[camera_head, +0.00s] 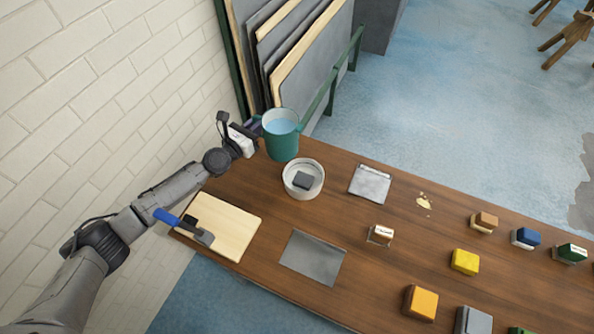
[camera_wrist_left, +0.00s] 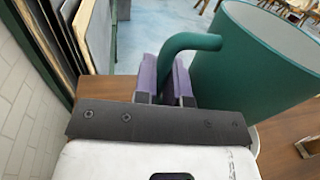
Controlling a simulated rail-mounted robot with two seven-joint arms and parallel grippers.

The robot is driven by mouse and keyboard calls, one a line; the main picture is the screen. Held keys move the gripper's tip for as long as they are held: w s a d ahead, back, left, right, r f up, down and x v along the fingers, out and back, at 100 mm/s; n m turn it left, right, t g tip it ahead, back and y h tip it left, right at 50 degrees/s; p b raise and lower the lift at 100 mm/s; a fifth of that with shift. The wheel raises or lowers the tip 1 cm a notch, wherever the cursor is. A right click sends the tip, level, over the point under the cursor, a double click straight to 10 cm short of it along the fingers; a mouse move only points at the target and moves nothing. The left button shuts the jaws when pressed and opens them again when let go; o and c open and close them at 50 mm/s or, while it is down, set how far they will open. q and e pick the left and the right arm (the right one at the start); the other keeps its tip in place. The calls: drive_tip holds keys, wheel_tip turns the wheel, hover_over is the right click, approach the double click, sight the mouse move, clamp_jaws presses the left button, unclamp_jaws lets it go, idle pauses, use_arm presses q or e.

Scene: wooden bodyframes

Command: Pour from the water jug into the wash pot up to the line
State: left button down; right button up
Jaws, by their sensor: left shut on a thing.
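The water jug (camera_head: 282,146) is teal, with blue water visible inside its rim. It stands roughly upright at the table's far left corner, behind the wash pot. My left gripper (camera_head: 256,128) is shut on the jug's handle, which shows between the purple finger pads in the left wrist view (camera_wrist_left: 176,82). I cannot tell whether the jug's base touches the table. The wash pot (camera_head: 289,187) is a white round pot just in front of the jug. A dark grey block (camera_head: 302,180) is in it. I cannot make out a line. My right gripper is not in view.
A wooden board (camera_head: 235,222) with a blue-handled tool (camera_head: 180,222) lies in front left. A grey sheet (camera_head: 312,258), a pale grey pad (camera_head: 370,184) and several coloured blocks (camera_head: 464,262) lie to the right. Upright panels (camera_head: 310,50) stand in a rack behind.

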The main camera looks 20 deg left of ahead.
use_arm(q)
drive_tip(key=shift+r, duration=0.1)
idle(0.3)
wheel_tip(320, 180, up, 7)
drive_tip(key=w+d+m+g+h+p, duration=0.1)
drive_tip(key=m+g+h+p, duration=0.1)
drive_tip(key=m+h+p, duration=0.1)
drive_tip(key=shift+w+h, duration=0.3)
drive_tip(key=shift+h, duration=0.3)
drive_tip(key=shift+w+a+r+m+y+b, duration=0.15)
drive_tip(key=shift+a+m+b, duration=0.25)
drive_tip(key=shift+m, duration=0.4)
drive_tip(key=shift+w+a+r+m+y+b, duration=0.15)
drive_tip(key=shift+m+b, duration=0.35)
drive_tip(key=shift+m, duration=0.3)
drive_tip(key=shift+s+r+m+g, duration=0.1)
drive_tip(key=shift+m+g, duration=0.2)
drive_tip(key=shift+m, duration=0.8)
drive_tip(key=shift+d+r+m+p, duration=0.15)
drive_tip(key=shift+r+m+p, duration=0.45)
drive_tip(key=shift+r+p, duration=0.05)
drive_tip(key=shift+s+d+r+m+y+p, duration=0.1)
drive_tip(key=shift+d+r+m+y+p, duration=0.25)
drive_tip(key=shift+p, duration=0.45)
drive_tip(key=shift+s+r+m+y+p, duration=0.15)
drive_tip(key=shift+r+m+p, duration=0.3)
drive_tip(key=shift+p, duration=0.3)
idle(1.5)
